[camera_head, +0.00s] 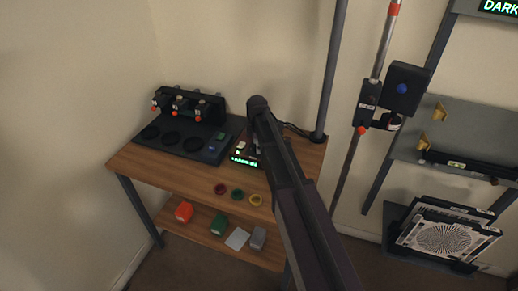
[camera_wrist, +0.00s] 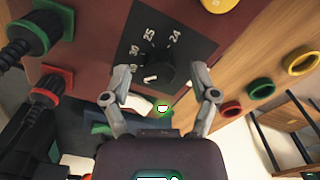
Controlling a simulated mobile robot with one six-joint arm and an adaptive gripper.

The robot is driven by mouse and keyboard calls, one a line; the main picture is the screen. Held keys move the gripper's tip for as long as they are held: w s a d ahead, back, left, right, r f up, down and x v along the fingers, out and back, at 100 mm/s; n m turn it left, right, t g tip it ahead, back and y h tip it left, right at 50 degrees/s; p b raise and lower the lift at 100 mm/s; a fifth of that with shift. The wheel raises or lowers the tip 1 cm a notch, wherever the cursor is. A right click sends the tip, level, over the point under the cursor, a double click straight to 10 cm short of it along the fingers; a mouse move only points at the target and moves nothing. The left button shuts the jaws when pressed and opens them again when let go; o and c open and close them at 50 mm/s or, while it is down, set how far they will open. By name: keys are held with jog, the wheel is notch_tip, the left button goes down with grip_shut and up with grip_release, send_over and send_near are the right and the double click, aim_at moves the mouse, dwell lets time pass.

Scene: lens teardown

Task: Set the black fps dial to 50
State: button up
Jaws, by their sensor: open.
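The black fps dial (camera_wrist: 160,74) sits on a black plate (camera_wrist: 190,22) with white numbers. I can read 24, 25 and 30; a further number at the left is partly unclear. A white mark on the dial points to the lower left, below the 30; the exact setting is hard to read. My gripper (camera_wrist: 161,80) is open, with one finger at each side of the dial and a gap visible to both. In the head view, my gripper (camera_head: 254,146) is over the small device with a green display (camera_head: 245,161), and my arm hides most of the dial area.
A black panel (camera_head: 178,143) with round recesses and several orange-tipped parts stands left on the wooden table (camera_head: 150,170). Red (camera_head: 220,189), green (camera_head: 238,194) and yellow (camera_head: 255,199) rings lie in front. Red (camera_wrist: 48,95) and green (camera_wrist: 38,30) connectors are near the gripper's left.

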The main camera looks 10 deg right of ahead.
jog(key=shift+m, duration=0.4)
jog(key=m, duration=1.2)
jog(key=shift+m, duration=0.3)
jog(key=m, duration=1.3)
jog(key=shift+m, duration=0.3)
notch_tip(320, 180, up, 14)
jog(key=p, duration=1.4)
jog(key=s+d+f+n+b, duration=0.1)
jog(key=s+f+n+b, duration=0.2)
jog(key=s, duration=0.9)
jog(key=s+f+n+b, duration=0.3)
jog(key=s+n, duration=0.3)
jog(key=s, duration=0.6)
jog(key=shift+s+d+f+b, duration=0.2)
jog(key=shift+d+f+b, duration=0.15)
jog(key=shift+d, duration=0.05)
